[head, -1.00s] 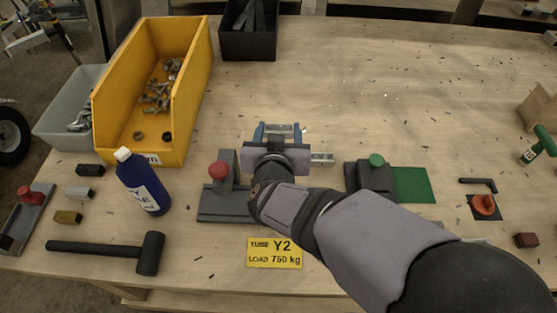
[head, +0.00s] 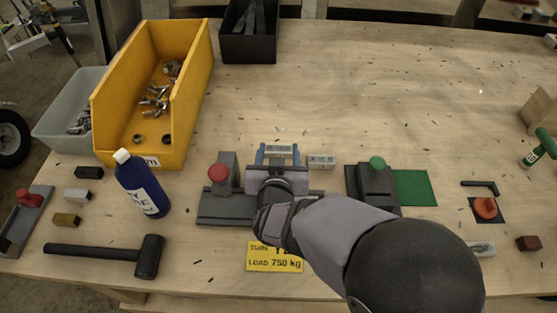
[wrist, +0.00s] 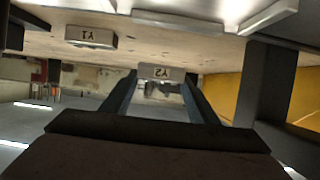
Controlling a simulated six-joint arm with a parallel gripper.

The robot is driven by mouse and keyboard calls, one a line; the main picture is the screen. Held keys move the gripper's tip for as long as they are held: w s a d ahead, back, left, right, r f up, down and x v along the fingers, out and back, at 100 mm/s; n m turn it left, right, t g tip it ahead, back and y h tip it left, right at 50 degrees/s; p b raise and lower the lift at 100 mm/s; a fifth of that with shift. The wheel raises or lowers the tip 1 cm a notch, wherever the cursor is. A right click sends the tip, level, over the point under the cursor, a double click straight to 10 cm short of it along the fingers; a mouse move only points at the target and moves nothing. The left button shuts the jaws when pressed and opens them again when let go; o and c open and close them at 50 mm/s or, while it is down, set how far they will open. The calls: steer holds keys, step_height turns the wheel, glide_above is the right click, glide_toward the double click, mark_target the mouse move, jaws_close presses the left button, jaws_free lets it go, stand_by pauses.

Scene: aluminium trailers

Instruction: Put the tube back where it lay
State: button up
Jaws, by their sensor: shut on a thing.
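My gripper (head: 279,153) has blue fingertips and is shut on a short silver tube (head: 282,149). In the wrist view this tube (wrist: 155,72) shows its end marked Y2, upside down, between the fingertips. A similar tube marked Y1 (head: 321,161) lies on the table just right of the gripper; it also shows in the wrist view (wrist: 91,38). A grey fixture with a red knob (head: 218,172) stands just left of and partly behind my gripper. A yellow card (head: 262,264) reads tube Y2, load 750 kg, partly covered by my arm. I cannot tell whether the held tube touches anything beneath.
A dark fixture with a green knob (head: 377,163) stands right, beside a green mat (head: 414,188). A blue bottle (head: 140,184), yellow bin (head: 198,95) and black mallet (head: 148,257) are left. A black bin (head: 249,46) stands behind. The table's back middle is mostly clear.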

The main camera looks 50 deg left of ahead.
steer(key=shift+f, duration=1.8)
steer(key=shift+f, duration=0.2)
steer(key=o, duration=1.1)
steer(key=shift+o, duration=0.2)
steer(key=shift+r, duration=0.2)
steer(key=v, duration=1.2)
steer(key=shift+w+r, duration=0.1)
